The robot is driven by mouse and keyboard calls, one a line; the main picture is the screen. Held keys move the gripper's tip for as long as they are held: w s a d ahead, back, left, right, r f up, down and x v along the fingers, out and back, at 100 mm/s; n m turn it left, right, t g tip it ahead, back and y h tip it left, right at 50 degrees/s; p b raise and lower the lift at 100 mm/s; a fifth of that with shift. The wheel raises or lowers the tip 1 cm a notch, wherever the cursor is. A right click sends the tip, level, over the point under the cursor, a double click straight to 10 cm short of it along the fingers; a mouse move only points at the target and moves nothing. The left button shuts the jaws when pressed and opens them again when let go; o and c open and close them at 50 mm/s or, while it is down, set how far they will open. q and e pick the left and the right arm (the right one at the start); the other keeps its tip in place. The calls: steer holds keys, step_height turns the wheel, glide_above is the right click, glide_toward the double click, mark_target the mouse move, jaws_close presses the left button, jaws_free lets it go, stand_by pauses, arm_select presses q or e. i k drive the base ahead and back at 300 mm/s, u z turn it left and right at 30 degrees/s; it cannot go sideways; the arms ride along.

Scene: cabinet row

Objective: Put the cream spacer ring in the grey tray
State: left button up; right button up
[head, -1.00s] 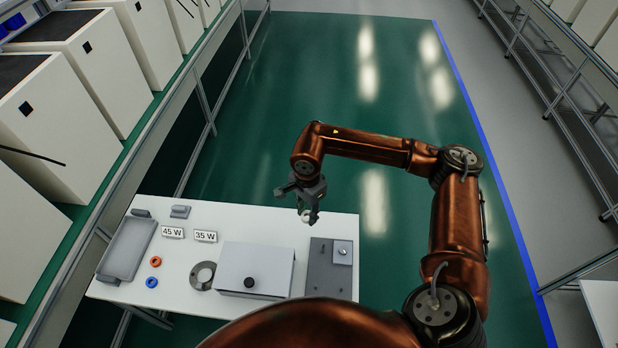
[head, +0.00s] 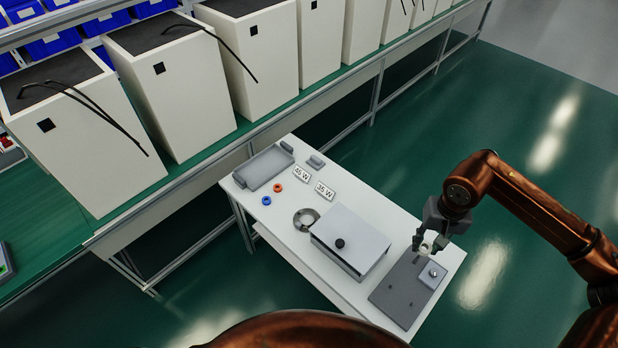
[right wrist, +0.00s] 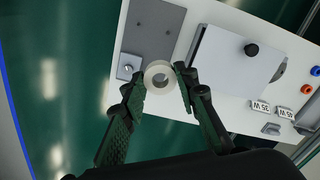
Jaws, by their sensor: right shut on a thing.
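The cream spacer ring (right wrist: 159,77) is between the fingertips of my right gripper (right wrist: 160,88) in the right wrist view. In the head view my right gripper (head: 430,243) is shut on the ring (head: 426,248), above the right end of the white table near a grey plate. The grey tray (head: 263,170) lies at the far left end of the table and looks empty. It is well apart from the gripper. My left gripper is not in view.
On the white table (head: 285,225) stand a box with a black knob (head: 350,240), a grey plate (head: 393,291) with a small block, a dark grey ring (head: 306,219), an orange ring (head: 278,188), a blue ring (head: 266,200) and two wattage labels (head: 325,190). Tall cream cabinets (head: 180,75) line the shelf behind.

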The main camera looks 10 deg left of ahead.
mark_target(265, 167)
steer(key=u, duration=0.55)
steer(key=i, duration=0.55)
steer(key=u, duration=0.9)
steer(key=i, duration=1.15)
steer(key=u, duration=0.3)
